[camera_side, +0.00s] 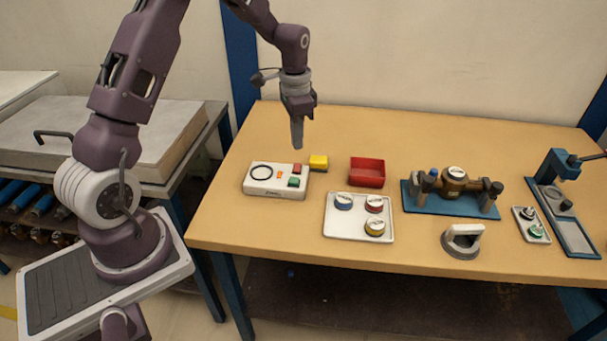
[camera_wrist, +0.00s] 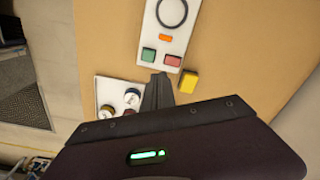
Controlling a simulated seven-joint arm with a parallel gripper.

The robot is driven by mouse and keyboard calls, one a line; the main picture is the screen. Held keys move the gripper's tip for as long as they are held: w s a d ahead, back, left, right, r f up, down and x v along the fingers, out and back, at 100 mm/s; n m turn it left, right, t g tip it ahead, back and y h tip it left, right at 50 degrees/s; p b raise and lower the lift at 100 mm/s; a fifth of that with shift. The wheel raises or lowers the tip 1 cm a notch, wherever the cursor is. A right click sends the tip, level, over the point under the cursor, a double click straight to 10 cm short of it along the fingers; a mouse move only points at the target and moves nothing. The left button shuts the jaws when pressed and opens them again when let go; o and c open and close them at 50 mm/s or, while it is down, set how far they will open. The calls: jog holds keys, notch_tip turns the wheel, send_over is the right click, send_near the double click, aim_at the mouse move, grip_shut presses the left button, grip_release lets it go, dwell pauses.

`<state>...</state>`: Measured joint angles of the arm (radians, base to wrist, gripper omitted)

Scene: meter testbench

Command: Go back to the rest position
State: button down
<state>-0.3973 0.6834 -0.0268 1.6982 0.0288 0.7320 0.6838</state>
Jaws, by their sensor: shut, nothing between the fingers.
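My gripper (camera_side: 297,146) is shut and empty. It points down above the table, over the back right part of the white control box in the side view. In the wrist view the shut fingers (camera_wrist: 157,92) reach toward the box and the white tray. The control box (camera_side: 262,189) has a black ring, an orange light, a red button (camera_side: 297,168) and a green button (camera_side: 294,182). It also shows in the wrist view (camera_wrist: 151,23). A yellow block (camera_side: 318,162) lies beside the box, close below the gripper but apart from it.
A red bin (camera_side: 367,172) and a white tray (camera_side: 333,226) with several round meters stand to the right. Farther right are a blue-based pipe fixture (camera_side: 413,203), a grey-white stand (camera_side: 463,241) and a blue press (camera_side: 566,190). The table (camera_side: 420,127) is clear along the back.

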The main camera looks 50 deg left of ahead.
jog(key=s+d+r+n+t, duration=0.1)
jog(key=s+d+r, duration=0.4)
jog(key=r, duration=0.3)
jog(key=s+d+r+n+t, duration=0.1)
jog(key=s+d+r+t, duration=0.1)
jog(key=s+d+r, duration=0.45)
jog(key=s+d+r+n+t, duration=0.1)
jog(key=s+d+r, duration=0.1)
jog(key=s, duration=0.5)
jog(key=s+d+r+t, duration=0.1)
jog(key=s+d+r, duration=0.1)
jog(key=s, duration=0.6)
jog(key=shift+d+r+n, duration=0.2)
jog(key=shift+d+n, duration=0.15)
jog(key=shift+n, duration=0.05)
